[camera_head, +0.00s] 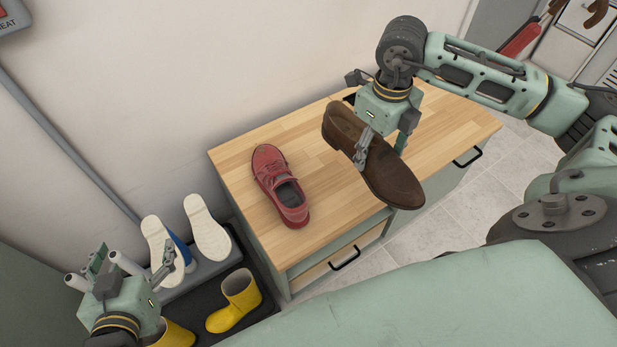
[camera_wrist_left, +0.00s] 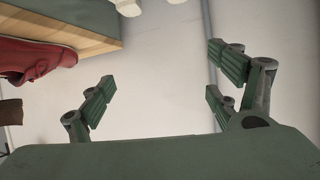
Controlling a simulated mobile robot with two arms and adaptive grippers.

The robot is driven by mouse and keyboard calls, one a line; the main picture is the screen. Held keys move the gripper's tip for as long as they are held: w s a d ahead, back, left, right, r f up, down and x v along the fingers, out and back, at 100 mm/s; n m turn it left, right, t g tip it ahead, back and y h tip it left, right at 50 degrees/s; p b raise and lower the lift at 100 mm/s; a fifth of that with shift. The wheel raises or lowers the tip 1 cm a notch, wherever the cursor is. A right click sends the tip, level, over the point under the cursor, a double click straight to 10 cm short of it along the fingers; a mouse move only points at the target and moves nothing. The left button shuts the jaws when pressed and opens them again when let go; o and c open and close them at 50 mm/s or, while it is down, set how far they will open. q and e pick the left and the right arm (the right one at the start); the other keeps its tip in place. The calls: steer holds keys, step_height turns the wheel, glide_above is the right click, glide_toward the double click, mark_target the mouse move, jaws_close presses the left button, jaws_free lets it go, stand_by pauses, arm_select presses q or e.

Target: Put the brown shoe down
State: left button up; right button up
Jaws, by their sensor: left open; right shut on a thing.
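I cannot tell whether the sole touches the top. A red shoe (camera_head: 278,187) lies on the top to the left, apart from the brown one; it also shows at the left of the left wrist view (camera_wrist_left: 38,58). My left gripper (camera_head: 130,270) is open and empty at the lower left, over the shoe rack; its fingers are spread in the left wrist view (camera_wrist_left: 165,95).
Yellow boots (camera_head: 234,301) stand on a dark mat, and pale-soled shoes (camera_head: 208,228) lean on the grey rack beside the cabinet. The cabinet has drawers with black handles (camera_head: 345,258). The cabinet top around the red shoe is clear.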

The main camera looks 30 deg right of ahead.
steer(key=shift+w+d+f+m+b, duration=0.25)
steer(key=shift+w+f+m+b, duration=0.05)
steer(key=shift+f+m, duration=0.35)
steer(key=b, duration=0.2)
glide_toward(335, 164)
steer(key=s, duration=0.1)
steer(key=s+r, duration=0.1)
steer(key=s, duration=0.2)
steer(key=shift+d+r, duration=0.3)
steer(key=shift+d, duration=0.05)
steer(key=w+f, duration=0.2)
steer(key=w, duration=0.1)
steer(key=shift+w+a, duration=0.2)
steer(key=shift+w, duration=0.1)
steer(key=shift+w+f, duration=0.15)
steer(key=shift+w, duration=0.1)
step_height(335, 164, down, 4)
steer(key=shift+b, duration=1)
arm_select(q)
step_height(335, 164, up, 21)
steer(key=d+t+h, duration=0.2)
steer(key=t+h, duration=0.1)
steer(key=t, duration=0.8)
steer(key=shift+s+d+m+t+h, duration=0.25)
steer(key=shift+s+m+t+h, duration=0.05)
steer(key=shift+s+h, duration=0.1)
steer(key=shift+r, duration=0.1)
arm_select(e)
steer(key=shift+f, duration=0.1)
